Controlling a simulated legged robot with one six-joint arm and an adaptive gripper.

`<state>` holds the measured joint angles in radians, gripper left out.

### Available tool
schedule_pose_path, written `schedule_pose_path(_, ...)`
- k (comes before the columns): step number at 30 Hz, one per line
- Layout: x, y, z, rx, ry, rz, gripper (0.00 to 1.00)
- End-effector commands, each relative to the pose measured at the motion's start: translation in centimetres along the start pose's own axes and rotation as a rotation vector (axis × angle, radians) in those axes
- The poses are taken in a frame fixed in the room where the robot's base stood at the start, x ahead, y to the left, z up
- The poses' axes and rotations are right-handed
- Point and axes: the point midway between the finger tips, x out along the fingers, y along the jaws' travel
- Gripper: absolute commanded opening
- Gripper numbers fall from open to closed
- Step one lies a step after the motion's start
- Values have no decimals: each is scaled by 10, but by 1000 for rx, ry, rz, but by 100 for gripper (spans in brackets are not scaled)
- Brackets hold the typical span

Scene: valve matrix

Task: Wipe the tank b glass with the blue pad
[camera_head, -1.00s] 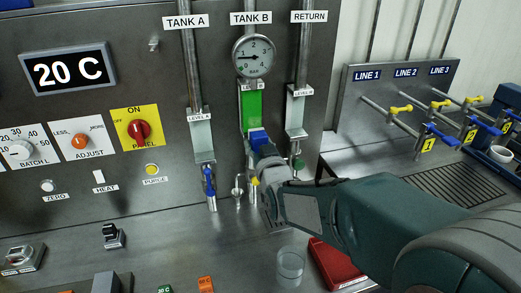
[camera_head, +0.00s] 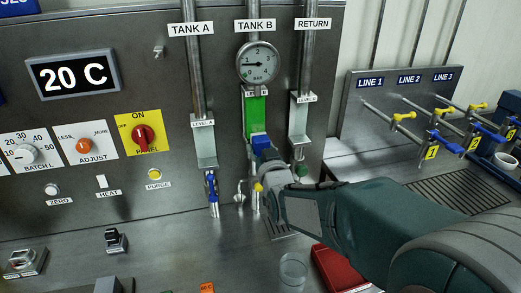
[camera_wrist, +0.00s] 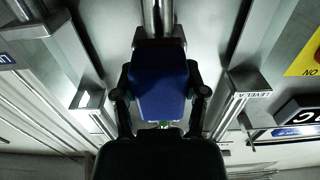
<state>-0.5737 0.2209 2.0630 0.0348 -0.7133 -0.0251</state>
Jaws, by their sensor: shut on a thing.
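The tank B glass (camera_head: 255,116) shows as a bright green strip below the round gauge, under the TANK B label (camera_head: 255,25). The blue pad (camera_head: 260,143) is at the lower end of the green strip. My gripper (camera_head: 265,154) is shut on the pad. In the wrist view the blue pad (camera_wrist: 161,85) sits between the two dark fingers of my gripper (camera_wrist: 160,100). The pad hides the lower part of the glass; whether it touches the glass cannot be told.
The gauge (camera_head: 258,62) hangs above the glass. The tank A level bracket (camera_head: 204,145) and return bracket (camera_head: 300,115) stand on either side. A blue-handled tap (camera_head: 212,187) is at lower left. A clear cup (camera_head: 292,271) and a red box (camera_head: 338,268) are on the counter.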

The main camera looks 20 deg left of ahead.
Motion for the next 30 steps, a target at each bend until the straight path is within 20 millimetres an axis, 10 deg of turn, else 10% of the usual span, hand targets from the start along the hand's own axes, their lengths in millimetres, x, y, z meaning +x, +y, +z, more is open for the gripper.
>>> schedule_pose_path(30,12,0,-15,0,4,0,18)
